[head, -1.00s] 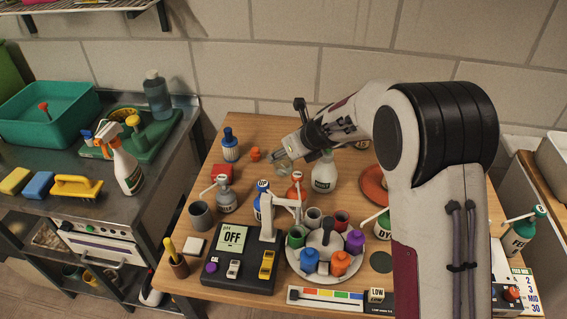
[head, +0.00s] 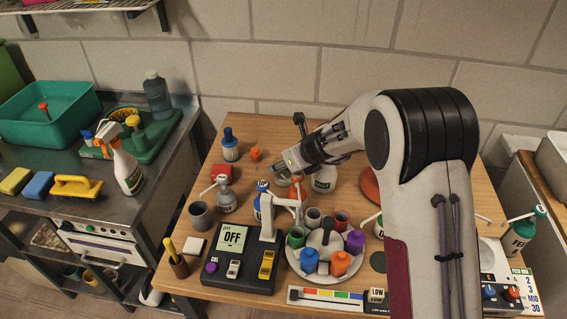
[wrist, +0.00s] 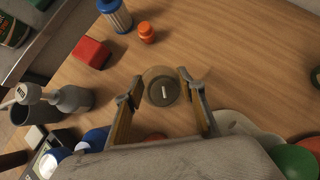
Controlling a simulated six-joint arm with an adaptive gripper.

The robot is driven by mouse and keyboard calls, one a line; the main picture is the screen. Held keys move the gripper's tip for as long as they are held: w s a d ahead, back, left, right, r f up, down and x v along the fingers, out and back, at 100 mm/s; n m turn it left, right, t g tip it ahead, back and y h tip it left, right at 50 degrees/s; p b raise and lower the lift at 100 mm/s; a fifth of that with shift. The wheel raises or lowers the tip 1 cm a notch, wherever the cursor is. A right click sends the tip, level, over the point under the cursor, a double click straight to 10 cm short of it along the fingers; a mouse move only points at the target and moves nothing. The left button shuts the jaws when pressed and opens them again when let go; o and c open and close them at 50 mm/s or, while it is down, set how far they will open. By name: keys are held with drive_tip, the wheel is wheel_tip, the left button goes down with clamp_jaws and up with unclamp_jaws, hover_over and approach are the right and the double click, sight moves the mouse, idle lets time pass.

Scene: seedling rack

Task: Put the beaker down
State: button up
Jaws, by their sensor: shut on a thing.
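My gripper (wrist: 164,86) is shut on the beaker, with one finger on each side of it in the wrist view. The beaker (wrist: 161,94) looks like a small clear round vessel with a grey-brown bottom and a short white bar inside. In the head view my gripper (head: 285,169) is over the middle back of the wooden table (head: 270,130), and the beaker (head: 279,174) shows faintly at its fingertips. I cannot tell whether its base touches the table.
A red block (wrist: 91,52), an orange cap (wrist: 147,33) and a blue-topped bottle (head: 230,147) stand nearby. Grey wash bottle (head: 226,196) and round rack (head: 318,274) are nearer. Bare wood lies behind.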

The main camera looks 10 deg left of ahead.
drive_tip(key=shift+f, duration=0.15)
drive_tip(key=o, duration=1.3)
drive_tip(key=shift+v, duration=1.2)
drive_tip(key=v, duration=0.9)
drive_tip(key=shift+s+d+r, duration=0.15)
drive_tip(key=shift+r, duration=0.2)
